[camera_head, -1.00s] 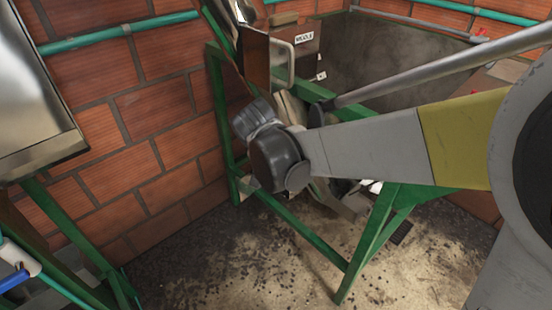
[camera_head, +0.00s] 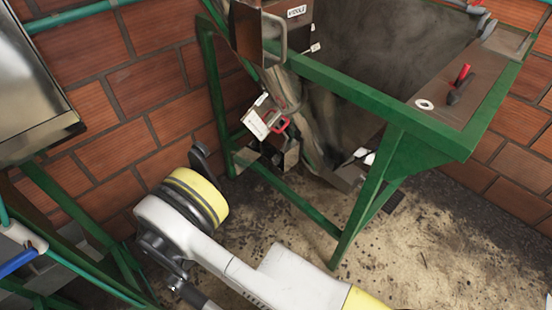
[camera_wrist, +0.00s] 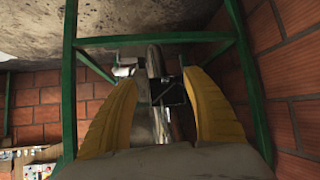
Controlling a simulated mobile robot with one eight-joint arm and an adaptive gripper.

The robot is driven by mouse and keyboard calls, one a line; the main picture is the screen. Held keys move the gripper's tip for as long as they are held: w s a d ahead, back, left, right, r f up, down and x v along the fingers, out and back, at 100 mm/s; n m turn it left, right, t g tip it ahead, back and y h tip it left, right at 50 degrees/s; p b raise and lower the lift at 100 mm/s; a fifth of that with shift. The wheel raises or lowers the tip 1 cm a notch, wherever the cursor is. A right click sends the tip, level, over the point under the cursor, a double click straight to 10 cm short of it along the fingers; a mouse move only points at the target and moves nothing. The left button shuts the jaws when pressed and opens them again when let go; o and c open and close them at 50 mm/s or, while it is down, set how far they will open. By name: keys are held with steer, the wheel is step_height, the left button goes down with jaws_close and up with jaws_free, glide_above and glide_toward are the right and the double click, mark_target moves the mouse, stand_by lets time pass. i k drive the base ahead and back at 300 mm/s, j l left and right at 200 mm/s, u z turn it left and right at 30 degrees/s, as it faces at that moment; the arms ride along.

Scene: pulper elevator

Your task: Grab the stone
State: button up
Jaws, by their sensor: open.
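I cannot make out a stone with certainty in either view. My gripper (camera_wrist: 160,80) shows in the wrist view as two ribbed yellow fingers, spread apart and open. No held object shows between them. Beyond the gap are a dark rounded part (camera_wrist: 155,62) and shiny metal pieces of the machine; I cannot tell whether any of this is the stone. In the head view my arm lies across the bottom centre, its yellow-ringed section in front of the brick wall. My fingers cannot be clearly picked out there.
A green metal frame (camera_head: 340,235) carries a large grey hopper (camera_head: 380,75). A red-handled part (camera_head: 279,124) sits low inside the frame. A shiny steel box (camera_head: 35,90) stands at the left. Brick walls (camera_head: 115,80) close the corner. The dirt floor (camera_head: 420,240) is open at the right.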

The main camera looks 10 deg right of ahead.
mark_target(275, 159)
steer(key=i+l, duration=0.35)
steer(key=l, duration=0.15)
steer(key=i+l, duration=0.4)
steer(key=l, duration=0.1)
